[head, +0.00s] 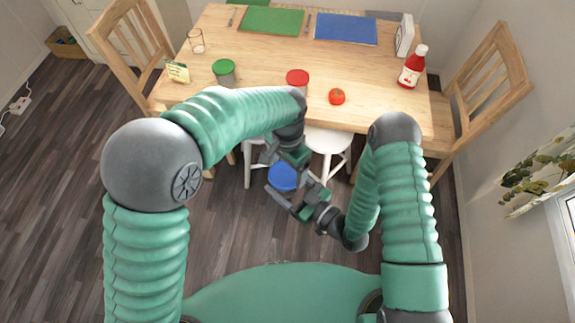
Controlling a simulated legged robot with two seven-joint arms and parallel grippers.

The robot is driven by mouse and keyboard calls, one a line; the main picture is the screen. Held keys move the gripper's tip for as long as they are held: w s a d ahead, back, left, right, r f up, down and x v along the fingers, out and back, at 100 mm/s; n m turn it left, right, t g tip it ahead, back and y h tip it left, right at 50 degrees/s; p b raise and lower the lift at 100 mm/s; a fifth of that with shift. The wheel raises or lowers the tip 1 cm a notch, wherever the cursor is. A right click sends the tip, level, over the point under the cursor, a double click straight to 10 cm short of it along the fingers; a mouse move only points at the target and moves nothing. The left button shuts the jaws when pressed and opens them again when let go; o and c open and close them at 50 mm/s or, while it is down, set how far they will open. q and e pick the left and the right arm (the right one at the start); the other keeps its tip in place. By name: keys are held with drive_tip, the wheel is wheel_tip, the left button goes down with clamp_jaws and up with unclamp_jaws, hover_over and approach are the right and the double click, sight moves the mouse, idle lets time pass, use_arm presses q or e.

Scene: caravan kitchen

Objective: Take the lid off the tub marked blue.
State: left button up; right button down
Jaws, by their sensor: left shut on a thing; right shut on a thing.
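The round blue lid (283,177) shows from above between my two grippers, in front of the table and off its top. The tub under it is hidden, so I cannot tell whether lid and tub are apart. My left gripper (286,160) is at the far side of the lid and shut on the blue-lidded tub. My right gripper (300,197) is at the near side and also shut on it. Which of them grips the lid and which the body is not clear. A green-lidded tub (224,72) and a red-lidded tub (297,79) stand on the table.
The wooden table (262,57) also bears a tomato (337,97), a red sauce bottle (411,70), a glass (196,41), a yellow note card (178,73) and a white box (404,36). White stools (327,140) stand at its near edge, chairs (495,75) at its sides.

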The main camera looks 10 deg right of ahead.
use_arm(q)
drive_tip(key=c, duration=0.4)
drive_tip(key=shift+s, duration=0.1)
drive_tip(key=shift+c, duration=0.2)
drive_tip(key=shift+d+r, duration=0.1)
drive_tip(key=shift+r, duration=0.1)
drive_tip(key=shift+r, duration=1)
